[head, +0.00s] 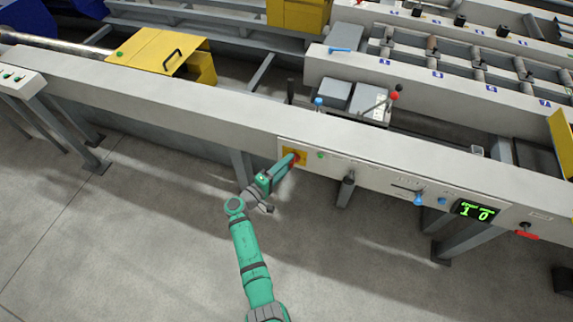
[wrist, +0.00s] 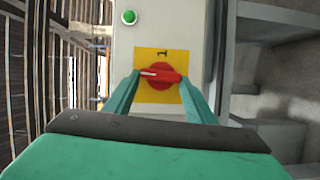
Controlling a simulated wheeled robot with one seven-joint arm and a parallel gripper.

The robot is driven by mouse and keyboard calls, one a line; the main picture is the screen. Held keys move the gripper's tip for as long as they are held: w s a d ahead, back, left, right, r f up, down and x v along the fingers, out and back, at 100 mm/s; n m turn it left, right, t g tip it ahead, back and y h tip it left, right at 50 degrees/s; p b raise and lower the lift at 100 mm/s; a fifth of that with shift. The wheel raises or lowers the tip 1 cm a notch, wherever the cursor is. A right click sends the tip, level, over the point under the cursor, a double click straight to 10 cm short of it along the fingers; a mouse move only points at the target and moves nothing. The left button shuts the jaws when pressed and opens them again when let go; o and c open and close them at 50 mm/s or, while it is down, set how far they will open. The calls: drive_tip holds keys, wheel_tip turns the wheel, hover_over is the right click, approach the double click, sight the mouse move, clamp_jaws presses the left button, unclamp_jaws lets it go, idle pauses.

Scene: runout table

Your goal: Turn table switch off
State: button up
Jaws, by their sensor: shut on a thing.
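The table switch is a red rotary knob (wrist: 160,76) on a yellow square plate (wrist: 158,54) marked with a "1". In the wrist view the knob's handle lies crosswise, nearly level in the picture, with a white mark at its left end. My gripper (wrist: 158,80) has its two green fingers on either side of the knob, shut on it. In the head view my gripper (head: 292,160) reaches the yellow plate (head: 300,157) at the left end of the front control panel (head: 335,164). The knob is mostly hidden there by the fingers.
A green button (wrist: 129,17) sits beside the plate. Further right on the panel are a blue-knobbed slider (head: 418,199), a green display (head: 475,212) reading "1 0" and a red handle (head: 526,235). Table legs stand below; the floor (head: 130,230) at left is clear.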

drive_tip(key=shift+n, duration=0.4)
drive_tip(key=shift+d+f, duration=0.1)
drive_tip(key=o, duration=1)
drive_tip(key=shift+o, duration=0.2)
drive_tip(key=shift+s, duration=0.1)
drive_tip(key=v, duration=1.1)
drive_tip(key=shift+f, duration=0.2)
drive_tip(key=shift+f, duration=0.1)
